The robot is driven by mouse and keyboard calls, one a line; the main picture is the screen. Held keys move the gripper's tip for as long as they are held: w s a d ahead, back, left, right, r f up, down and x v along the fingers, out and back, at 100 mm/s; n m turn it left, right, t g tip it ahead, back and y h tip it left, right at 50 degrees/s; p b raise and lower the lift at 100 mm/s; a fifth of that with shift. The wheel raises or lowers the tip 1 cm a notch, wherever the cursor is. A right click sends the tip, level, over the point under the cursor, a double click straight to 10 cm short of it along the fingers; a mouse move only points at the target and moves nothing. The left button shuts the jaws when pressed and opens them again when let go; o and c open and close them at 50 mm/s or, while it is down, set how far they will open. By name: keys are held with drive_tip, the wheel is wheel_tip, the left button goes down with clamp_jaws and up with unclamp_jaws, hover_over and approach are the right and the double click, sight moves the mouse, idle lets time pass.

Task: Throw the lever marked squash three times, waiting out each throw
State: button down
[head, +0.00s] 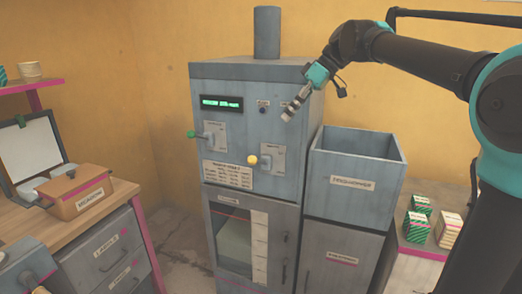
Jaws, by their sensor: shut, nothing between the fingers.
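A grey press cabinet (292,160) stands in the middle of the head view. Its front carries two levers: one with a green knob (191,134) at the left and one with a yellow knob (252,160) lower and to the right. Each sits by a small plate whose lettering is too small to read, so I cannot tell which one says squash. A display (221,103) with green text, also unreadable, is above the levers. My gripper (287,116) is shut and empty in front of the cabinet's upper right, above and right of the yellow knob, apart from both levers.
An open-topped grey bin (355,182) stands right of the cabinet. Green and cream boxes (418,226) sit on a low surface further right. A wooden bench (30,214) with a brown box (75,192) is at the left. Some floor shows between bench and cabinet.

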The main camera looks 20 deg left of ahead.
drive_tip(key=shift+f, duration=0.1)
drive_tip(key=x, duration=1.4)
drive_tip(key=shift+f, duration=0.1)
drive_tip(key=s+f+n+t, duration=0.3)
drive_tip(key=f+t, duration=0.6)
drive_tip(key=f, duration=0.4)
drive_tip(key=shift+s+f, duration=0.2)
drive_tip(key=shift+s, duration=0.35)
drive_tip(key=shift+r+h, duration=0.1)
drive_tip(key=shift+h, duration=0.2)
drive_tip(key=shift+r, duration=0.75)
